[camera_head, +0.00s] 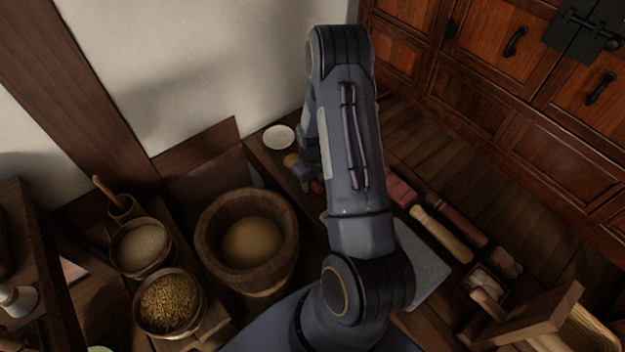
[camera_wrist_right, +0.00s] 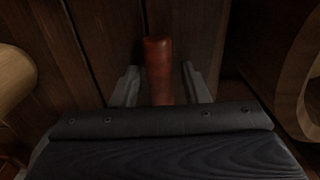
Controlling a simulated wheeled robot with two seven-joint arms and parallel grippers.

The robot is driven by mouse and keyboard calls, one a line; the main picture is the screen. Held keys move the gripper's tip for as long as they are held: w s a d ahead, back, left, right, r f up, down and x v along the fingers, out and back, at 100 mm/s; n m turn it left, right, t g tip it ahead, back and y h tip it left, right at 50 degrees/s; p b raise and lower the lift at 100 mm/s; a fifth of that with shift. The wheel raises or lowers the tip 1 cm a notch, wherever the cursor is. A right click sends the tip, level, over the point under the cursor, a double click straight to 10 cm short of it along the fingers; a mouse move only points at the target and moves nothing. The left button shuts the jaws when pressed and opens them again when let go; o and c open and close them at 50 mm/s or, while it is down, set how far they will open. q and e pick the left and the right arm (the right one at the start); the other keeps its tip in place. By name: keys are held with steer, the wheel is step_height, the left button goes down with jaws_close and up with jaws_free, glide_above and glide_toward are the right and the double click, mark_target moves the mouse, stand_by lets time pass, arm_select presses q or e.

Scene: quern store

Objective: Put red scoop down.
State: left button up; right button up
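The red scoop (camera_wrist_right: 158,70) shows in the right wrist view as a rounded red handle, pointing away from the wrist. My right gripper (camera_wrist_right: 160,84) has one finger on each side of it, with a narrow dark gap on both sides, so it looks open around the handle and not clamped. In the head view my right gripper (camera_head: 308,176) is low over the dark wooden bench, and a small bit of red (camera_head: 317,187) shows beside it. My forearm hides most of that area. The scoop's bowl is not clearly seen. My left gripper is out of view.
A white dish (camera_head: 278,138) lies behind the gripper. A large wooden tub (camera_head: 212,238) of meal stands to the left, with bowls of grain (camera_head: 168,303) and flour (camera_head: 140,246). A red block (camera_head: 401,191), a wooden roller (camera_head: 441,234) and a grey slab (camera_head: 428,265) lie right of my arm.

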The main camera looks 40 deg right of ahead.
steer(key=shift+r+p, duration=0.3)
steer(key=shift+r, duration=0.2)
steer(key=s+a+r+t+y+p, duration=0.1)
steer(key=a+r, duration=0.2)
steer(key=r, duration=0.6)
steer(key=s+a+r+m+t+p, duration=0.1)
steer(key=a+r, duration=0.3)
steer(key=r, duration=0.5)
steer(key=s+a+r+t+y+p, duration=0.1)
steer(key=s+a+r, duration=0.15)
steer(key=r, duration=0.65)
steer(key=s+a+r+t+y, duration=0.1)
steer(key=s+a+r+t, duration=0.1)
steer(key=s+a+r, duration=0.5)
steer(key=s+a, duration=0.5)
steer(key=shift+r+n+t+y, duration=0.2)
steer(key=shift+n+t+y, duration=0.1)
steer(key=shift+y, duration=0.1)
